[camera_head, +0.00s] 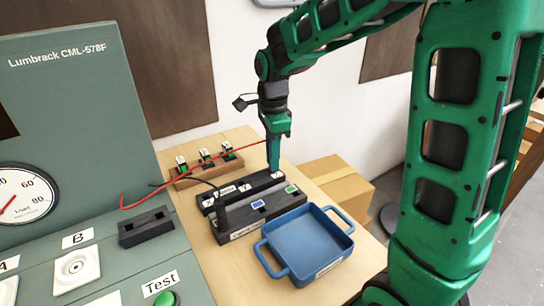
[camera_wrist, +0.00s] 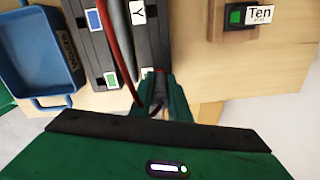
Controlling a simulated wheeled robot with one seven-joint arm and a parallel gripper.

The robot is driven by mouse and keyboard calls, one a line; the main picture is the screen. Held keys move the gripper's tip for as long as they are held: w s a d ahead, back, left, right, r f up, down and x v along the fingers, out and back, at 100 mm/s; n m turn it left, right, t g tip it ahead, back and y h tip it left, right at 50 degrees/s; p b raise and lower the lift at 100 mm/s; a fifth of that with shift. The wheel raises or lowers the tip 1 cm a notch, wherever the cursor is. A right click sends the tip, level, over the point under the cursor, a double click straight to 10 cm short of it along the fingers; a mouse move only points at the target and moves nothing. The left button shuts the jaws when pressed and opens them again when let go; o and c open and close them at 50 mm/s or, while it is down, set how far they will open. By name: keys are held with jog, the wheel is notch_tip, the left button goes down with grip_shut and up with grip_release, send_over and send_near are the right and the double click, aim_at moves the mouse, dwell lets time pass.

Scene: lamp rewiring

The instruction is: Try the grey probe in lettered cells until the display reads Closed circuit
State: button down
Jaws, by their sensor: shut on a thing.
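My gripper (camera_head: 274,165) points down over the right end of the long black block (camera_head: 207,200) that bears a white "Y" label. In the wrist view my gripper (camera_wrist: 160,98) is shut on a dark grey piece, seemingly the grey probe (camera_wrist: 158,84). The fingers hide much of it, and I cannot tell whether its tip is inside a cell. A red lead (camera_head: 165,194) runs from the left panel up to near my gripper. The grey-green panel (camera_head: 75,85) reads "Lumbrack CML-578F". Only a dark edge of a possible display (camera_head: 6,122) shows, with no readable text.
A blue tray (camera_head: 345,240) with handles stands in front of the black box (camera_head: 225,233) with blue and green labels. A wooden rack (camera_head: 190,181) with tagged green parts stands behind. A round gauge (camera_head: 22,203) and green Test button (camera_head: 165,298) are at left. A cardboard box (camera_head: 345,190) is beyond.

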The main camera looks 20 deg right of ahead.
jog(key=shift+f, duration=0.25)
jog(key=c, duration=1.6)
grip_release()
jog(key=shift+r, duration=0.15)
notch_tip(320, 180, up, 11)
jog(key=shift+f, duration=0.2)
